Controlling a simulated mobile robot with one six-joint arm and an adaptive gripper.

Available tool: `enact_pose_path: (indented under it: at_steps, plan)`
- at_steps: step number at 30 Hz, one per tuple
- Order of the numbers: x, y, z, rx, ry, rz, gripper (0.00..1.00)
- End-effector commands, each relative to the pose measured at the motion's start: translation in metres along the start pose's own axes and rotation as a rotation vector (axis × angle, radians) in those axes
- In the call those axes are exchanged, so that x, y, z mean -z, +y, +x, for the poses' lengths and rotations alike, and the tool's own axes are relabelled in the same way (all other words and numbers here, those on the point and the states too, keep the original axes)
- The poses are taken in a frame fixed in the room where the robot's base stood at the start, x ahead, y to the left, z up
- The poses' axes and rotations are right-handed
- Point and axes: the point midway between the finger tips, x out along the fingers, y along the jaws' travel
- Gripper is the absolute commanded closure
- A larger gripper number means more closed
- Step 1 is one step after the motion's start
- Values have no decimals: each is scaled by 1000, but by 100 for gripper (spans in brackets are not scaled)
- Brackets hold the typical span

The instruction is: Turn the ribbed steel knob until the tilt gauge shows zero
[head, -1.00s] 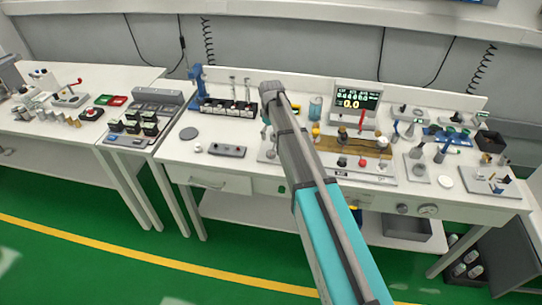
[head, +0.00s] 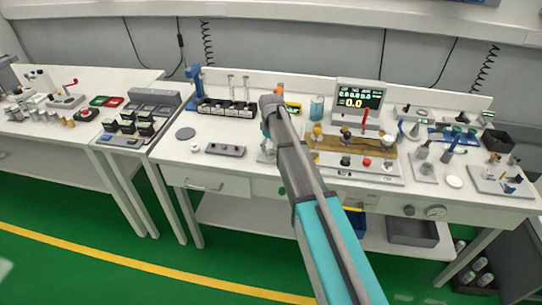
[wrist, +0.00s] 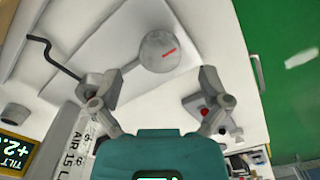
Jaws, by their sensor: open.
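In the wrist view, a round grey knob (wrist: 152,62) with a red line on its face stands on a pale plate, beyond my fingertips. Its ribs cannot be made out at this size. My gripper (wrist: 160,76) is open, one finger to each side of the knob, with clear gaps and nothing held. The tilt gauge (wrist: 14,151), a dark display at the lower left, is cut off by the frame edge; "TILT" and "+2." can be read. In the head view my own arm hides the gripper and the knob.
In the wrist view, a black bent rod (wrist: 52,58) lies left of the knob. A small red part (wrist: 204,113) shows by my right finger. In the head view, the bench (head: 165,160) is crowded at right, with a display panel (head: 358,98) reading 0.0 in its large figures.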

Motion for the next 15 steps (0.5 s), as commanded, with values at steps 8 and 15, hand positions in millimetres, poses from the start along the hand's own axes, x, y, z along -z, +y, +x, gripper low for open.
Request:
enact_pose_path:
  at_steps: [8, 15]
  plan:
    - [0, 0, 22, 0, 0, 0, 4]
    - [0, 0, 28, 0, 0, 0, 4]
